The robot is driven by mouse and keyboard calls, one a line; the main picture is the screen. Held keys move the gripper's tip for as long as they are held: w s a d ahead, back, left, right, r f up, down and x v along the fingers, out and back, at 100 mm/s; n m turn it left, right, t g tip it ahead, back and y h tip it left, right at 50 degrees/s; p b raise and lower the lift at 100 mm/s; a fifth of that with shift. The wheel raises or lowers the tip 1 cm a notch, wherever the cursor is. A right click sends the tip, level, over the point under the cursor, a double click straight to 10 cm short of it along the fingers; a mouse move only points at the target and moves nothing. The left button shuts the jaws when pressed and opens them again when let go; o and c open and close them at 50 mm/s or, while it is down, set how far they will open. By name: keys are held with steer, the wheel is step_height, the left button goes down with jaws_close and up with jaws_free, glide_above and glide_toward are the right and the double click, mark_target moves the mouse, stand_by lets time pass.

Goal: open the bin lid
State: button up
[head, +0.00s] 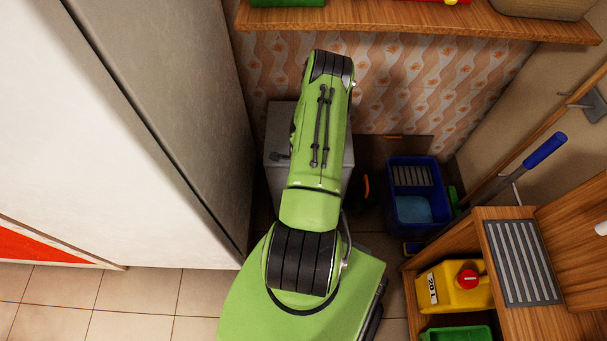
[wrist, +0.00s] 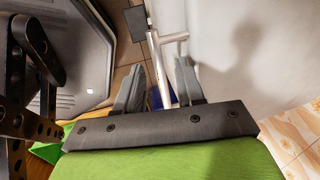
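The bin (head: 279,135) is a pale grey box against the wallpapered wall in the head view, largely hidden behind my arm. Its lid cannot be made out clearly. A small dark handle-like part (head: 276,157) shows at its left front. The head view hides my gripper.
A tall white cabinet (head: 140,120) stands close on the left. A blue bucket (head: 415,200) sits right of the bin. A wooden shelf (head: 410,20) hangs above. A wooden unit with a yellow canister (head: 452,290) stands at the right. Tiled floor (head: 110,300) is free at lower left.

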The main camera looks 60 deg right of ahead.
jaws_close()
steer(key=shift+r, duration=0.15)
steer(key=w+d+r+p, duration=0.2)
steer(key=d+r+p, duration=0.2)
steer(key=r, duration=0.6)
steer(key=w+d+r+p, duration=0.2)
steer(key=d+r+p, duration=0.3)
steer(key=r, duration=0.6)
steer(key=shift+w+d, duration=0.2)
steer(key=shift+w, duration=0.2)
